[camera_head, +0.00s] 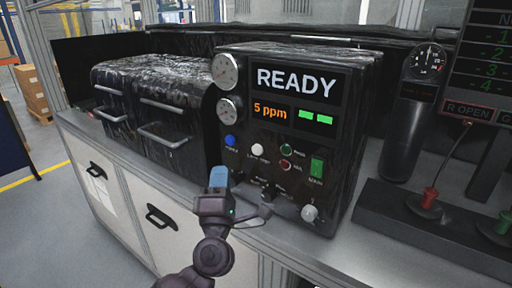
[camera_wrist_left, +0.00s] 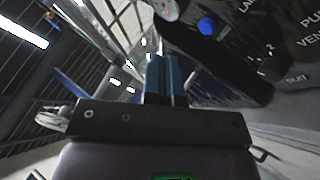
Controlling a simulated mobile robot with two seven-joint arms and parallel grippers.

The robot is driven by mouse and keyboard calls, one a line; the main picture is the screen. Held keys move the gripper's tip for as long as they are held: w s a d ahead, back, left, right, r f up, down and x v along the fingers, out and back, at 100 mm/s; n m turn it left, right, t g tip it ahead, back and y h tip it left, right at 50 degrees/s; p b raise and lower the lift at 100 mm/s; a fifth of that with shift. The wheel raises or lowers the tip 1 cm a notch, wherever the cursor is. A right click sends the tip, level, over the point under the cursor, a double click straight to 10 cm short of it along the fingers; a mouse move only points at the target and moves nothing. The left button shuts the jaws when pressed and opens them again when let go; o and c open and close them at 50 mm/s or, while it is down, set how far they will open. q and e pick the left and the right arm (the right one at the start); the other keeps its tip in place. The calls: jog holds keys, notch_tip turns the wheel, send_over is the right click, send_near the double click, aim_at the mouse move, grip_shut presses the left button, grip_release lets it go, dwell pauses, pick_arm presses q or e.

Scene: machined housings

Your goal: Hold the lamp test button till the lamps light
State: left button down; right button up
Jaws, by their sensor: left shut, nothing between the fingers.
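The black test panel (camera_head: 325,190) stands on the bench. Its white button (camera_head: 258,150), with a small label that looks like lamp test, sits on the lower front face. A blue button (camera_head: 230,141) is left of it and also shows in the left wrist view (camera_wrist_left: 207,25). A green lamp (camera_head: 286,149) and a red lamp (camera_head: 285,165) are to the right; whether they are lit is hard to tell. My left gripper (camera_head: 218,176) is shut and empty, below and left of the white button, apart from it. The blue fingers (camera_wrist_left: 165,78) are together in the wrist view. My right gripper is out of view.
The screen (camera_head: 297,82) reads READY and 5 ppm with two green bars. Two gauges (camera_head: 226,70) line the panel's left edge. A green switch (camera_head: 317,167) and a knob (camera_head: 309,213) are lower right. Black drawer boxes (camera_head: 150,105) stand left; a dark cylinder (camera_head: 406,130) stands right.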

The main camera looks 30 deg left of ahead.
aim_at(257, 150)
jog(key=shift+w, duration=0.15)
pick_arm(q)
jog(key=w, duration=0.3)
jog(key=w+b, duration=0.1)
jog(key=w, duration=0.4)
jog(key=shift+w+d+b, duration=0.3)
jog(key=shift+w+d, duration=0.05)
jog(key=shift+w, duration=0.05)
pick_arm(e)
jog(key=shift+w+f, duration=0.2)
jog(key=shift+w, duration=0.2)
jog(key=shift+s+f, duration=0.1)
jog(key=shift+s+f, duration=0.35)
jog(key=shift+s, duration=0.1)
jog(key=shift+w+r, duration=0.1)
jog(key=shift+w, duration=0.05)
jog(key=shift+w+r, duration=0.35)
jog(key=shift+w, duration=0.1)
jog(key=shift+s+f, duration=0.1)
